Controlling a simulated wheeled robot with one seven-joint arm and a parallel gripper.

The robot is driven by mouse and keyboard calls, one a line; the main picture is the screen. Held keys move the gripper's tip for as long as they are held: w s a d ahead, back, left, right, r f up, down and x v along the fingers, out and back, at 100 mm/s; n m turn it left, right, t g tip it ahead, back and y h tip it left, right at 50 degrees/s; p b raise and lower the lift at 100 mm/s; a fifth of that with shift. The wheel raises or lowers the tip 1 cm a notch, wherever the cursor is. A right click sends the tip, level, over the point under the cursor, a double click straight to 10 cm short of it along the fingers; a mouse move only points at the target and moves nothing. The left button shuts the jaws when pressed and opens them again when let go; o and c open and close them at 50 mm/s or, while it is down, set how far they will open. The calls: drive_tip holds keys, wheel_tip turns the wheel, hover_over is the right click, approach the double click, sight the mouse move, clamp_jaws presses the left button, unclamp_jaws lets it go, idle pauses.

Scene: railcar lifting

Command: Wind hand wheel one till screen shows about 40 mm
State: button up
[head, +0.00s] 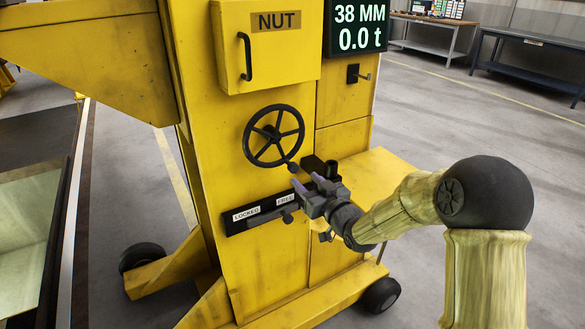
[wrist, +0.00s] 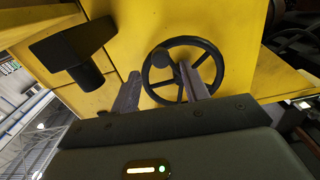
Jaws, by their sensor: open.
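The black hand wheel (head: 273,135) is on the yellow jack column below the NUT box, with a knob (head: 293,167) at its lower right rim. The screen (head: 359,27) above right reads 38 MM and 0.0 t. My gripper (head: 312,185) is open, just below and right of the wheel. In the wrist view the wheel (wrist: 184,70) lies ahead, and its round knob (wrist: 161,57) appears between the spread fingers of my gripper (wrist: 165,88). The right finger overlaps the wheel in the picture; I cannot tell whether anything touches.
A LOCKED/FREE plate (head: 262,208) with a dark lever is under the wheel. A black block with a round post (head: 327,171) sits close behind my gripper. A yellow ledge (head: 372,178) juts out at right. Workbenches (head: 433,35) stand far back.

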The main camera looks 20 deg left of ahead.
sight(295, 171)
drive_tip(key=x, duration=0.8)
drive_tip(key=shift+c, duration=0.5)
clamp_jaws()
